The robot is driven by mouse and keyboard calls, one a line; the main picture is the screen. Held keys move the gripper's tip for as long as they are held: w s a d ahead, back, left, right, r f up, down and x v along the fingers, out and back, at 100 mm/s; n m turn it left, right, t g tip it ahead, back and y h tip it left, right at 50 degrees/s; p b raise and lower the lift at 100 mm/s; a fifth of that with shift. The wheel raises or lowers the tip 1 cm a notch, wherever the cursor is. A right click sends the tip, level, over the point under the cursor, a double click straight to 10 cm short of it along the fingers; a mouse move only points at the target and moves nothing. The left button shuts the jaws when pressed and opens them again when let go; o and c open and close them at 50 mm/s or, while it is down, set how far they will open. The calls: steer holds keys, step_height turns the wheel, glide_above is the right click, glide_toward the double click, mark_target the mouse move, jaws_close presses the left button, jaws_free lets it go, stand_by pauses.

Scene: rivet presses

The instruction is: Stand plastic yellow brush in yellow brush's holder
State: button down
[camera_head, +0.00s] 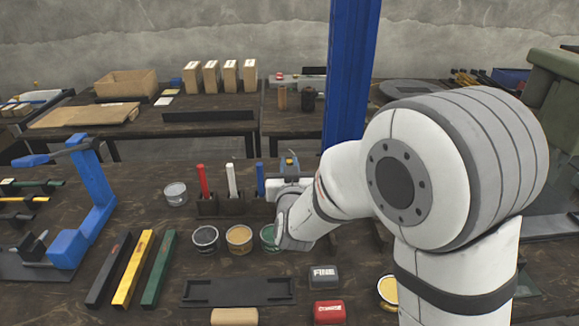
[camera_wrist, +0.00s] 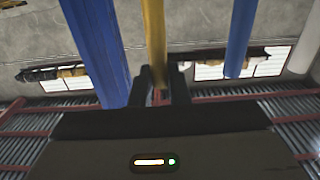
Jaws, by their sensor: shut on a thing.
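The yellow brush (camera_wrist: 155,40) stands as an upright yellow bar between the fingers of my gripper (camera_wrist: 160,88) in the wrist view. My gripper is shut on it. In the head view my gripper (camera_head: 290,183) is at the right end of the row of dark brush holders (camera_head: 232,208), just right of the blue brush (camera_head: 261,179). A red brush (camera_head: 201,180) and a white brush (camera_head: 231,180) stand upright further left in that row. The yellow brush's holder cannot be made out; my gripper and arm cover that area. The brush's lower end is hidden.
Open paint cans, dark (camera_head: 205,238), yellow (camera_head: 239,238) and green (camera_head: 269,237), stand in front of the holders. The green one is close to my wrist. A blue post (camera_head: 350,75) rises behind. A blue press (camera_head: 88,210) stands left; coloured bars lie beside it.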

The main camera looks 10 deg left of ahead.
steer(key=shift+f+b, duration=0.3)
steer(key=shift+b, duration=0.05)
steer(key=c, duration=1.3)
jaws_free()
steer(key=v, duration=0.8)
steer(key=s+d+r+g+h+p, duration=0.1)
steer(key=d+r+g+p, duration=0.1)
steer(key=d+g+p, duration=0.3)
steer(key=s+d+r+g+p, duration=0.1)
steer(key=d+r+g, duration=0.1)
steer(key=d, duration=0.4)
steer(key=s+d+r+m+g+h+p, duration=0.1)
steer(key=s+d+g+p, duration=0.1)
steer(key=s+d+g, duration=0.2)
steer(key=s+d+r+m+g+h+p, duration=0.1)
steer(key=s+d+r+g+h+p, duration=0.1)
steer(key=s+d, duration=0.9)
steer(key=shift+s+r+m+g+p, duration=0.4)
steer(key=shift+s+g+p, duration=0.35)
steer(key=shift+g, duration=0.25)
